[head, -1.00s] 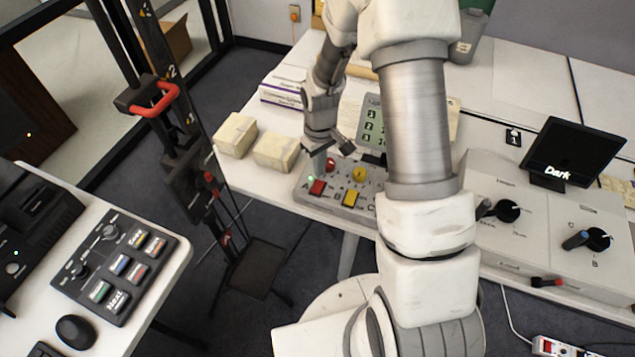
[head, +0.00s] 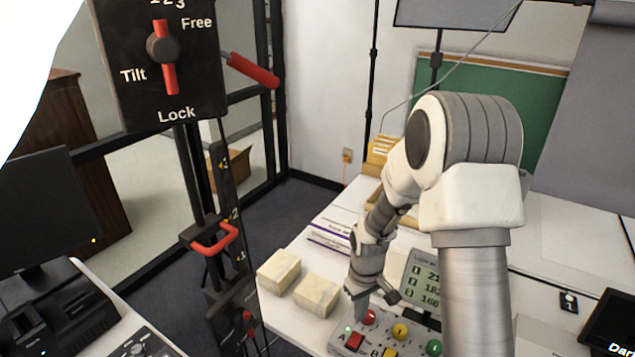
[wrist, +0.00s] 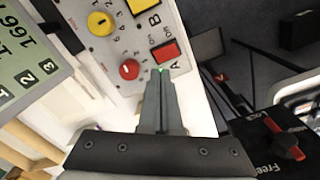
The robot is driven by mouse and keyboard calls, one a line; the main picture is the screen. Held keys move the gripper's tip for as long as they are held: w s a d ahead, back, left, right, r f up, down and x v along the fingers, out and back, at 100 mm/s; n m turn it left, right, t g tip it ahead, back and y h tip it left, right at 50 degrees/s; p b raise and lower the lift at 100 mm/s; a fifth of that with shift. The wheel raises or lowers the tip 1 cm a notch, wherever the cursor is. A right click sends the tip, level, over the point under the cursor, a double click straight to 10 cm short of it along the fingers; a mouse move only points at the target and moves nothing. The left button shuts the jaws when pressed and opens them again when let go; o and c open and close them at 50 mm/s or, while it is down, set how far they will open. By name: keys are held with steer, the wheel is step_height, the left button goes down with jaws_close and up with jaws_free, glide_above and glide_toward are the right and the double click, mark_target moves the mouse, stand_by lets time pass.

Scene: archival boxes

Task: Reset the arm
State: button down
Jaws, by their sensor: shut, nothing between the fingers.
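My gripper (head: 360,303) is over the left end of a grey control box on the table in the head view. In the wrist view my gripper (wrist: 160,75) has its two fingers together with nothing between them. The fingertips are near the lit green light, the red button A (wrist: 165,53) and the red knob (wrist: 130,69). I cannot tell whether they touch the control box (wrist: 110,45). The red button A also shows in the head view (head: 354,342). My arm reaches down from the upper right.
Two cream blocks (head: 279,271) (head: 317,294) lie left of my gripper. A display with numbers (head: 428,278) stands just right of it. A black stand with a Tilt, Free and Lock knob (head: 163,48) rises at the left. White table surface lies at the right.

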steer(key=s+r+m+t, duration=0.1)
steer(key=s+r, duration=0.2)
steer(key=r, duration=0.7)
steer(key=s+r+m+t, duration=0.1)
steer(key=s+r+t, duration=0.15)
steer(key=r, duration=0.75)
steer(key=s+r+m+t, duration=0.2)
steer(key=s+r, duration=0.8)
steer(key=s, duration=0.5)
steer(key=shift+r+m, duration=0.15)
steer(key=shift+m, duration=0.25)
steer(key=shift+d, duration=0.1)
